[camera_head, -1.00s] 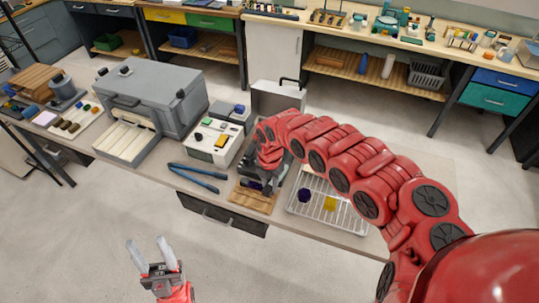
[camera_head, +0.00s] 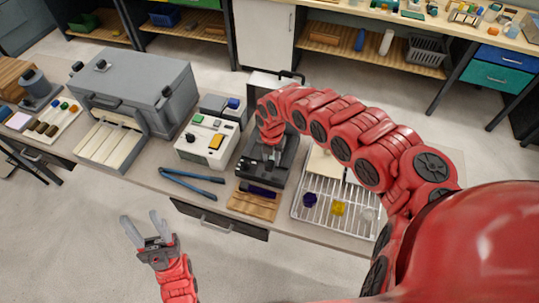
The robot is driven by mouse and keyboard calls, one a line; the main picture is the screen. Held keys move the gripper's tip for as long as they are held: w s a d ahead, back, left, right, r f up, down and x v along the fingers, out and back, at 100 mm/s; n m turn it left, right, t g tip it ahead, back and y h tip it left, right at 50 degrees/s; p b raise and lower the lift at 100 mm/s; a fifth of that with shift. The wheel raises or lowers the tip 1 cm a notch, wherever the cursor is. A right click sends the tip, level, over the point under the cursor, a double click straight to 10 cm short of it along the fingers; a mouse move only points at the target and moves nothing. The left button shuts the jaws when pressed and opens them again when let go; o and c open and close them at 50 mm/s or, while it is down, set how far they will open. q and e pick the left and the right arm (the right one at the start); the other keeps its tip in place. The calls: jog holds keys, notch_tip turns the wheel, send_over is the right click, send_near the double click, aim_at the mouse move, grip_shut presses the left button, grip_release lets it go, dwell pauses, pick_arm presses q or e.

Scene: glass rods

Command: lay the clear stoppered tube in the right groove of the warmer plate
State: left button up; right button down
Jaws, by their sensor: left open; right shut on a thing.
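My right gripper (camera_head: 270,160) is shut over the dark grey device (camera_head: 285,172), which looks like the warmer plate. What it holds is too small and too covered by the gripper to make out; the clear stoppered tube is not plainly visible. The plate's grooves cannot be told apart, and the arm hides part of it. My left gripper (camera_head: 146,232) is open and empty, in front of the bench and apart from everything on it.
A wooden block (camera_head: 250,207) with a dark purple piece (camera_head: 258,192) lies before the plate. A wire rack (camera_head: 323,228) with purple (camera_head: 310,200) and yellow (camera_head: 339,208) pieces stands right. Blue tongs (camera_head: 190,187) and a grey-white box (camera_head: 207,138) are left.

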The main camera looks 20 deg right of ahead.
jog(key=shift+d+f, duration=0.1)
jog(key=shift+f, duration=0.3)
jog(key=f+b, duration=0.1)
jog(key=w+d+f+b, duration=0.1)
jog(key=b, duration=0.1)
jog(key=w+f+b, duration=0.1)
jog(key=f+b, duration=0.1)
jog(key=shift+w+d, duration=0.25)
jog(key=shift+d, duration=0.05)
jog(key=w+d+b, duration=0.1)
jog(key=b, duration=0.2)
jog(key=w+d+b, duration=0.1)
jog(key=w+b, duration=0.1)
jog(key=b, duration=0.2)
jog(key=shift+f+b, duration=0.3)
jog(key=shift+f, duration=0.1)
jog(key=shift+w+d+b, duration=0.3)
jog(key=shift+w+b, duration=0.1)
jog(key=shift+b, duration=0.5)
jog(key=shift+d+r, duration=0.1)
jog(key=shift+w+f+b, duration=0.1)
jog(key=shift+f+b, duration=0.15)
jog(key=shift+b, duration=0.25)
